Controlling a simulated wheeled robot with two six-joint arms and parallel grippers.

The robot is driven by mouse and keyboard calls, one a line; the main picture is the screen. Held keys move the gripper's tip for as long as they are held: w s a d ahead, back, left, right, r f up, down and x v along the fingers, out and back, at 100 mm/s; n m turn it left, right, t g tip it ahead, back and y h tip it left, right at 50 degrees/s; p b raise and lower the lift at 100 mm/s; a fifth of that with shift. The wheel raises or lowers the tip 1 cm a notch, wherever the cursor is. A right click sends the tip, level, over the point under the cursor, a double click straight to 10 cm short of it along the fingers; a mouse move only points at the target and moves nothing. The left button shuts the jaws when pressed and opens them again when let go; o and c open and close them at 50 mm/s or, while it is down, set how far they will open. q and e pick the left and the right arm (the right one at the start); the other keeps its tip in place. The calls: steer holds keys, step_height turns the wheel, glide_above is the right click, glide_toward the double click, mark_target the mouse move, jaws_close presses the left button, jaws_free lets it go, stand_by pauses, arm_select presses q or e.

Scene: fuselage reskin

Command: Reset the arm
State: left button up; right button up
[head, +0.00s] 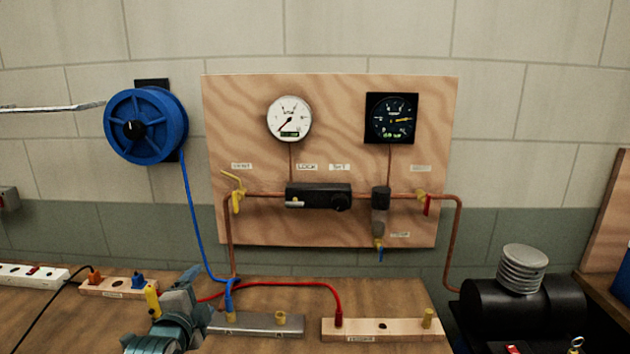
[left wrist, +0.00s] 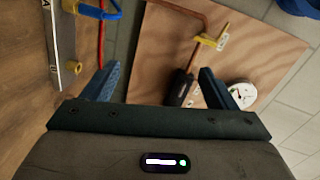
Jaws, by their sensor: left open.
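My left gripper (head: 196,290) is low at the left front of the bench in the head view. In the left wrist view its two blue-grey fingers (left wrist: 159,72) stand wide apart with nothing between them. They face the plywood panel (head: 330,225), which lies beyond them at a distance and also shows in the wrist view (left wrist: 165,55). A yellow piece (head: 152,300) shows beside the gripper; I cannot tell what it belongs to. My right gripper is in neither view.
Near the left gripper are a metal bar (head: 255,325), a blue hose (head: 192,220) and a red hose (head: 290,284). A wooden block (head: 380,330) lies to the right. A black compressor (head: 530,305) stands at the far right. A blue reel (head: 146,125) hangs on the wall.

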arm_select(q)
steer(key=s+a+f+n+g, duration=0.2)
steer(key=s+f+n+g, duration=0.55)
steer(key=s+f, duration=1.1)
steer(key=s+a+f+n+g+y, duration=0.1)
steer(key=s+f+n+g, duration=0.2)
steer(key=s, duration=0.7)
steer(key=s+a+f+n+g, duration=0.1)
steer(key=s+f+n+g, duration=0.15)
steer(key=s+n, duration=0.45)
step_height(320, 180, down, 33)
steer(key=s+a+m, duration=0.2)
steer(key=s, duration=0.1)
steer(key=s+a+f+g, duration=0.1)
steer(key=s+f, duration=1.6)
steer(key=shift+s+a+f+g, duration=0.25)
steer(key=shift+f+g, duration=0.05)
